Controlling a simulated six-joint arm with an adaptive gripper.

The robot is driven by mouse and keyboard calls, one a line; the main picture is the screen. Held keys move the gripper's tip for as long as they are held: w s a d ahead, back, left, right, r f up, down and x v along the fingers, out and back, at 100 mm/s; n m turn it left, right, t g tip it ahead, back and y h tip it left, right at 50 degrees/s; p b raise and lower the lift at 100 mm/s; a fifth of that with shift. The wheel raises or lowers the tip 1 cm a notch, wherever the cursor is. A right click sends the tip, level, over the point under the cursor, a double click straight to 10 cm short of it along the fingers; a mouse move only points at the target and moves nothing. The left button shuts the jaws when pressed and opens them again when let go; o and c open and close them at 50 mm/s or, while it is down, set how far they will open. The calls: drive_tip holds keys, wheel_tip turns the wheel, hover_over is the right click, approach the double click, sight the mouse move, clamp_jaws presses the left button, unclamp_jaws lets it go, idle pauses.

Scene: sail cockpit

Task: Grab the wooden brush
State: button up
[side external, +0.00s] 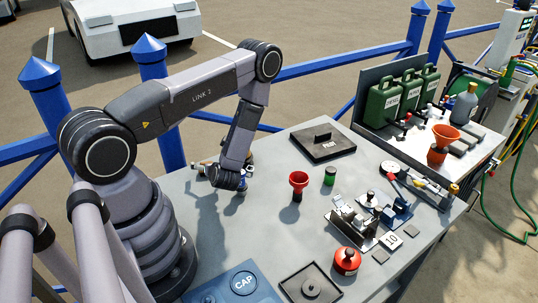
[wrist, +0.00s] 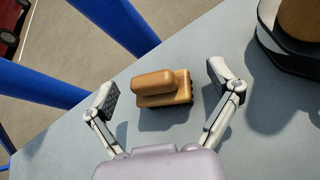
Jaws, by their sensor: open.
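The wooden brush (wrist: 162,90) lies on the grey table in the wrist view, with a rounded tan handle on top and dark bristles below. My gripper (wrist: 168,88) is open, with one finger to the left of the brush and one to its right. Both fingers show clear gaps to the brush. In the side external view my gripper (side external: 208,170) is low near the table's back left edge. The brush cannot be made out there, as my arm covers much of that spot.
A brown cylinder on a dark round base (wrist: 297,30) stands to the right of the brush. A blue railing (wrist: 115,28) runs along the table edge. A red funnel (side external: 298,183), a green cylinder (side external: 330,176) and a dark plate (side external: 322,145) stand farther right.

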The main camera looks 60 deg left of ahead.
drive_tip(key=shift+c, duration=0.3)
drive_tip(key=c, duration=1.2)
drive_tip(key=shift+o, duration=0.2)
